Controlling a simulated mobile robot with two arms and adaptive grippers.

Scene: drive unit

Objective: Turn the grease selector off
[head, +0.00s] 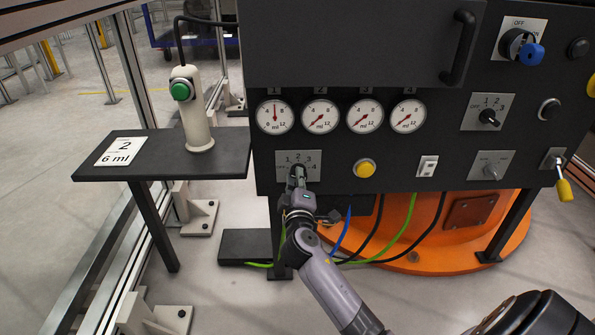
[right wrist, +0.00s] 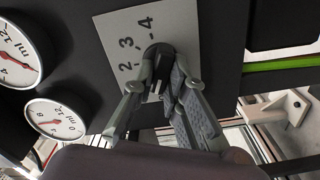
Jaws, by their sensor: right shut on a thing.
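The grease selector is a black knob on a grey plate (head: 314,176) below the dial gauges, marked OFF and 1 to 4. In the right wrist view the black knob (right wrist: 158,57) sits beside the marks 2, 3 and 4 of its plate (right wrist: 178,25). My right gripper (head: 298,174) is at the selector from below. In the right wrist view its two fingers (right wrist: 160,84) are closed around the knob. The fingers hide part of the knob and the OFF and 1 marks there, so I cannot tell its setting. My left gripper is not in view.
Gauge 1 (head: 274,117) has its needle pointing up; the other gauges point lower left. A yellow button (head: 365,168), a white switch (head: 428,166) and other knobs are to the right. A side shelf (head: 160,176) holds a dispenser (head: 196,125) and a "2, 6 ml" card (head: 121,151).

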